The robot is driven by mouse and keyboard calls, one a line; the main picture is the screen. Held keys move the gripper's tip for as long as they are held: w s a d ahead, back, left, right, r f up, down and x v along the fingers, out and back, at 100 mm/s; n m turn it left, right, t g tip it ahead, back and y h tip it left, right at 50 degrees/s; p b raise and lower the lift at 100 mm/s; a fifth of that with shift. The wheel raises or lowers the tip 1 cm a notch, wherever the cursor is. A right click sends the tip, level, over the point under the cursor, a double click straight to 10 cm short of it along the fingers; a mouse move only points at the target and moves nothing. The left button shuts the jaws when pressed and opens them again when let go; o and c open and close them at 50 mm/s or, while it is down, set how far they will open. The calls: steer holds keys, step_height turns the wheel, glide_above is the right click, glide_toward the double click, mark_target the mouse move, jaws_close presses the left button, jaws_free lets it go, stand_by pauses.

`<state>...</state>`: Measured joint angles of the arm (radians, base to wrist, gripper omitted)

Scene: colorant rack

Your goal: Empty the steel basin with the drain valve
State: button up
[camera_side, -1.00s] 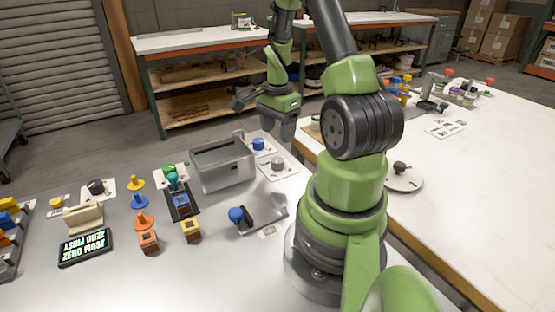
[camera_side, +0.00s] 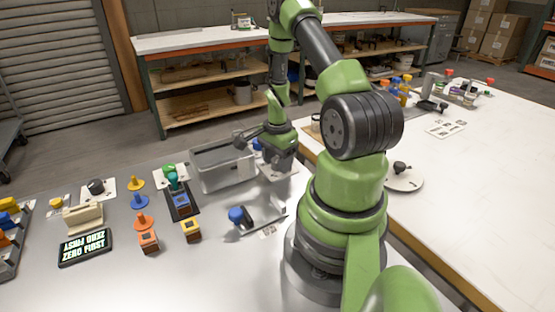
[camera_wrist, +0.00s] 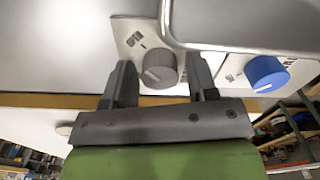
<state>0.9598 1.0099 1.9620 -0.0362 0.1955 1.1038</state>
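The steel basin (camera_side: 222,168) stands on the table left of my gripper in the side view; its edge (camera_wrist: 250,22) runs along the top right of the wrist view. My gripper (camera_wrist: 165,85) is open, with its fingers on either side of a grey round knob (camera_wrist: 159,68) on a white plate (camera_wrist: 130,35). A gap shows between the knob and the fingers. A blue knob (camera_wrist: 266,73) sits right of my gripper, beside the basin, and is partly visible in the side view (camera_side: 257,144). I cannot tell which knob is the drain valve. My gripper hides the grey knob in the side view.
A blue-handled tool (camera_side: 238,215) lies on a small tray in front of the basin. Colored pegs and blocks (camera_side: 144,221) and a display (camera_side: 85,248) stand to the left. A white table (camera_side: 480,190) with bottles is at right.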

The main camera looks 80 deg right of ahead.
steer(key=c, duration=0.7)
steer(key=shift+o, duration=0.2)
steer(key=shift+n, duration=0.4)
steer(key=n, duration=1.3)
steer(key=shift+n, duration=1.8)
